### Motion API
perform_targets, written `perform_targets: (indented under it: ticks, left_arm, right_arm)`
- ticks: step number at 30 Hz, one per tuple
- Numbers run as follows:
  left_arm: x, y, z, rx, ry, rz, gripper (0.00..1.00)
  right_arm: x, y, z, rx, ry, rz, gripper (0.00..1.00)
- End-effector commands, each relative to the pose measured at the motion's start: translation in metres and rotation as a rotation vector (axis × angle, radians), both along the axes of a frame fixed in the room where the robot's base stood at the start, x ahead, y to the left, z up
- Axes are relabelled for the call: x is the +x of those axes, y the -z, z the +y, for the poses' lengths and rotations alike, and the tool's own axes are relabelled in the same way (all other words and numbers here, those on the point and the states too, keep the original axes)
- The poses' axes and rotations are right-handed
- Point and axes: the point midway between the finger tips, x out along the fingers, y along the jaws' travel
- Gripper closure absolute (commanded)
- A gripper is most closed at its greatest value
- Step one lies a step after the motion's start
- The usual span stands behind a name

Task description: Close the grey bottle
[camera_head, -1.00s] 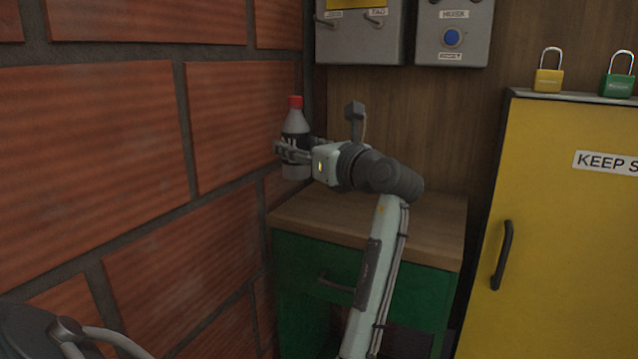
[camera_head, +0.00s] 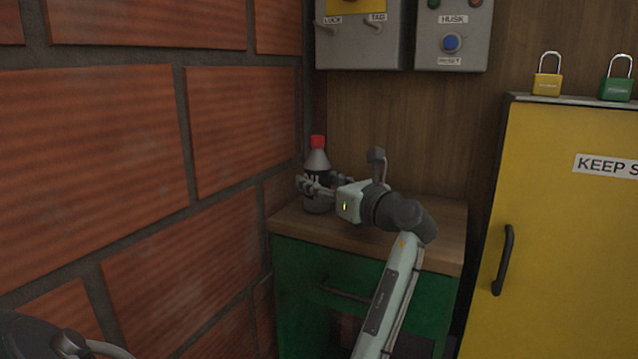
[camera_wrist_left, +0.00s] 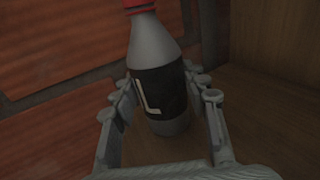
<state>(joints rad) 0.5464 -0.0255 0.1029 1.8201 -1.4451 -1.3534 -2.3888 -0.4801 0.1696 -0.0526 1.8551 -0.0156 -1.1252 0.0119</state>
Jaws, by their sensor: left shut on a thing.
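The grey bottle (camera_head: 317,161) has a black label and a red cap (camera_head: 318,141) on its top. It stands upright at the left part of the wooden top of the green cabinet; I cannot tell whether its base touches the wood. My left gripper (camera_head: 319,183) is shut on the bottle around its label. In the left wrist view, the bottle (camera_wrist_left: 153,50) sits between the two fingers, with the red cap (camera_wrist_left: 138,5) cut off by the upper edge. My right gripper is not in view.
The green cabinet (camera_head: 300,270) has a bare wooden top to the right of the bottle. A brick wall (camera_head: 120,150) is close on the left. Grey control boxes (camera_head: 452,60) hang above. A yellow locker (camera_head: 560,230) stands right, with yellow (camera_head: 547,84) and green (camera_head: 617,87) padlocks on top.

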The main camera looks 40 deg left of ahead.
Motion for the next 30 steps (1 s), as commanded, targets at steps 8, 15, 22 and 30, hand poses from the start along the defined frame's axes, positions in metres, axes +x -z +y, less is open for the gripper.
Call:
perform_targets:
  ticks: [8,15,22,30]
  left_arm:
    - [0.0,0.0,0.0,0.002,0.0,-0.003,1.0]
    - [0.0,0.004,0.0,0.001,0.0,-0.002,0.48]
    - [0.0,0.004,0.0,0.001,0.0,-0.002,0.35]
    - [0.0,0.0,-0.002,0.0,0.001,-0.004,0.35]
  right_arm:
    - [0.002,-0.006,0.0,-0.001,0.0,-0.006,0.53]
    - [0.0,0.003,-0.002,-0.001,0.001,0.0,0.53]
    - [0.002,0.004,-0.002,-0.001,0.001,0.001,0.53]
    - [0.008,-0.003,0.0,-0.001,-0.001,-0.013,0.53]
